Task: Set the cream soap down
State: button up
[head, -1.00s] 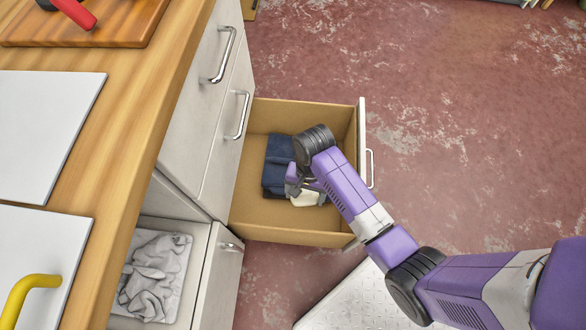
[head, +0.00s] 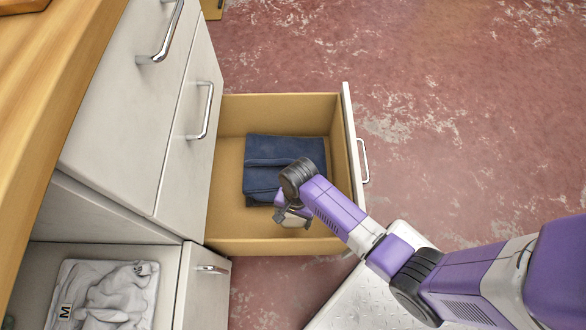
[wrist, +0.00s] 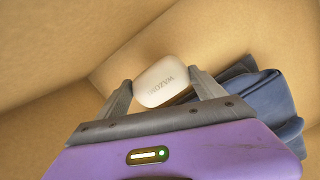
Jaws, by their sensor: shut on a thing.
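The cream soap (wrist: 158,80) is a rounded pale bar with lettering, between the two fingers of my gripper (wrist: 160,92) in the wrist view. My gripper is shut on it. In the head view my gripper (head: 292,216) is inside the open drawer (head: 228,175), in its near part, and the soap (head: 293,222) shows only partly below the fingers. I cannot tell whether the soap touches the drawer floor.
Folded dark blue cloth (head: 280,152) lies in the drawer just beyond my gripper, and at the right of the wrist view (wrist: 262,98). Drawer walls surround the gripper. The drawer floor left of the cloth is bare. Grey cloth (head: 115,295) lies in a lower compartment.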

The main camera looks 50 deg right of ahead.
aim_at(293, 223)
jog(key=shift+f+b, duration=1.5)
jog(key=shift+f, duration=1.75)
jog(key=shift+f, duration=0.1)
jog(key=shift+f, duration=0.1)
jog(key=o, duration=1.6)
jog(key=shift+c, duration=0.2)
jog(key=r+p, duration=0.2)
jog(key=r, duration=0.2)
jog(key=d+r+p, duration=0.1)
jog(key=r+p, duration=0.1)
jog(key=r, duration=0.2)
jog(key=r+p, duration=0.2)
jog(key=r, duration=0.2)
jog(key=shift+w+d+r, duration=0.15)
jog(key=shift+w+d, duration=0.15)
jog(key=shift+w, duration=0.1)
